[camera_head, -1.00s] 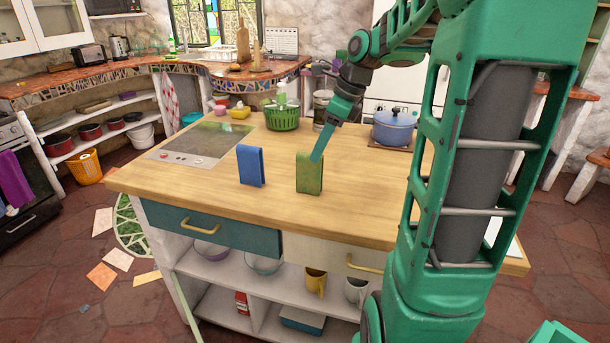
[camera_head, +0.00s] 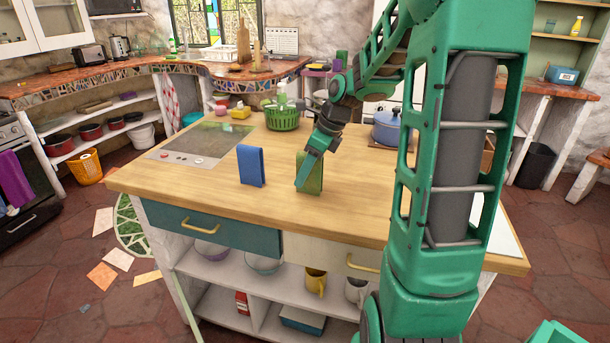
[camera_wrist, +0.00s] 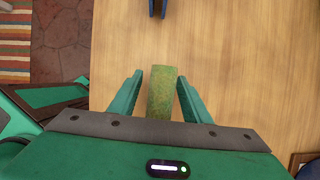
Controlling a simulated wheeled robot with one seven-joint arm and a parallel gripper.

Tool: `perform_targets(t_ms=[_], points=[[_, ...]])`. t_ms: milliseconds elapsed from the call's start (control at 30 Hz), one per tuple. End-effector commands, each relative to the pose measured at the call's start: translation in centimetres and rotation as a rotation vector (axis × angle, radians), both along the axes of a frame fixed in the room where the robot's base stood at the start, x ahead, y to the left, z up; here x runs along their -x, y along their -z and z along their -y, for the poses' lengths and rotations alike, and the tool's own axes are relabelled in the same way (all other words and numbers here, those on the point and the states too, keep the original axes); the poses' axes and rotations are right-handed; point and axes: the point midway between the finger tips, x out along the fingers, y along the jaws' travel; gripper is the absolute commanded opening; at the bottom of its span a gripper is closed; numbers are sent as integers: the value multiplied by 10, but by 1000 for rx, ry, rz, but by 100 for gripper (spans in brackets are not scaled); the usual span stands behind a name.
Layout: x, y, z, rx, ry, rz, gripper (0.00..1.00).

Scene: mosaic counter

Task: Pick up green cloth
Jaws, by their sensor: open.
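The green cloth (camera_head: 314,176) stands upright, folded, on the wooden island top. In the wrist view the cloth (camera_wrist: 162,92) lies between the two green fingers of my gripper (camera_wrist: 160,92).
A blue folded cloth (camera_head: 251,165) stands to the left on the island top (camera_head: 210,199). Behind are a cooktop (camera_head: 204,143), a green basket (camera_head: 281,118) and a blue pot (camera_head: 387,128). The wood in front of the cloths is clear.

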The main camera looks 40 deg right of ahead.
Motion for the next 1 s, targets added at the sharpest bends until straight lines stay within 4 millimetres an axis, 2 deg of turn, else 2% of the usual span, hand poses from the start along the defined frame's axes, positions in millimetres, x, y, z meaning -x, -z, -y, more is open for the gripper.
perform_targets(t_ms=[100, 367, 500, 533, 567, 867, 1000], points=[[-2, 9, -2, 0, 0, -1, 44], [-3, 10, -2, 2, -1, 0, 44], [-3, 10, -2, 1, 0, 0, 10], [-3, 10, -2, 1, 0, 0, 3], [-3, 10, -2, 1, 0, 0, 0], [-3, 9, -2, 1, 0, 1, 0], [-3, 2, -2, 2, 0, 1, 0]])
